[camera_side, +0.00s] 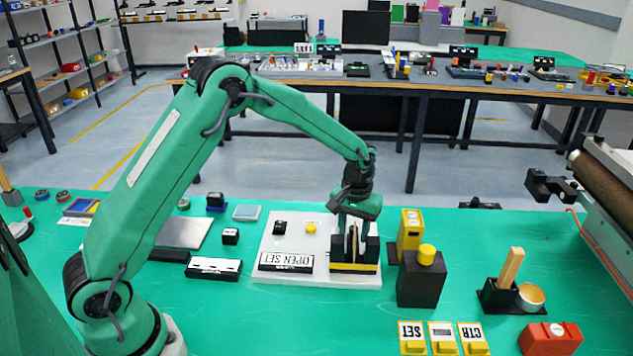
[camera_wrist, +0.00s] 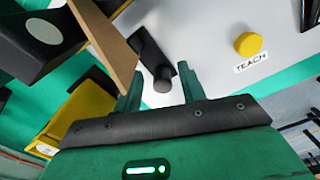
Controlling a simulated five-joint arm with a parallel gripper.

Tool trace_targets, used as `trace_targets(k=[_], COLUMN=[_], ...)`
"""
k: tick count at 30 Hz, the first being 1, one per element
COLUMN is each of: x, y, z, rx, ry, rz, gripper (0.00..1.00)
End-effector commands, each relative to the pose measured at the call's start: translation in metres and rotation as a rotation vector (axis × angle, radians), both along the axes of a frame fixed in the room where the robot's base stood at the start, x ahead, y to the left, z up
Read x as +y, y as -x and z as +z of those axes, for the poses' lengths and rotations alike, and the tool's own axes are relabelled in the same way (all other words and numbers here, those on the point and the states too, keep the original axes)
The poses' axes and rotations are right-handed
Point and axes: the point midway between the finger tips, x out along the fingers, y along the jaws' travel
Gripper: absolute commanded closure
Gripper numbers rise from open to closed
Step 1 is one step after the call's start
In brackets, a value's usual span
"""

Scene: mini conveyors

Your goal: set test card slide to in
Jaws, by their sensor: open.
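A white panel (camera_side: 270,245) lies on the green table and carries a black block fixture with a yellow stripe (camera_side: 355,267) at its right end. My gripper (camera_side: 355,232) points down at this fixture, its fingers among the dark uprights. In the wrist view my gripper (camera_wrist: 157,74) is open, with a short black bar (camera_wrist: 148,48) and its round knob (camera_wrist: 163,78) between the fingers. A thin tan plate (camera_wrist: 106,42) stands beside the left finger. I cannot tell which of these parts is the test card slide. Contact with the knob is not clear.
The panel has a yellow button (camera_side: 310,228), marked TEACH in the wrist view (camera_wrist: 248,44), a black part (camera_side: 280,227) and an OPEN SET label (camera_side: 286,262). A black box with a yellow knob (camera_side: 421,280) and a yellow block (camera_side: 410,232) stand close to the right.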

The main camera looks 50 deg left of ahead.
Motion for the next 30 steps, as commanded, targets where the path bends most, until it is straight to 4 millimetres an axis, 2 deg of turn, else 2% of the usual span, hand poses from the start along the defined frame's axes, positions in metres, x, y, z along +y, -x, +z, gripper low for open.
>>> trace_targets(k=[5, 15, 21, 30], x=[0.0, 0.0, -0.001, -0.001], y=[-0.001, -0.001, 0.0, 0.0], z=[0.011, 0.053, 0.072, 0.078], rx=[-0.003, -0.003, -0.001, 0.001], ry=[0.0, 0.0, 0.0, -0.001], rz=[0.001, 0.0, -0.001, -0.001], gripper=[0.6, 0.6, 0.6, 0.6])
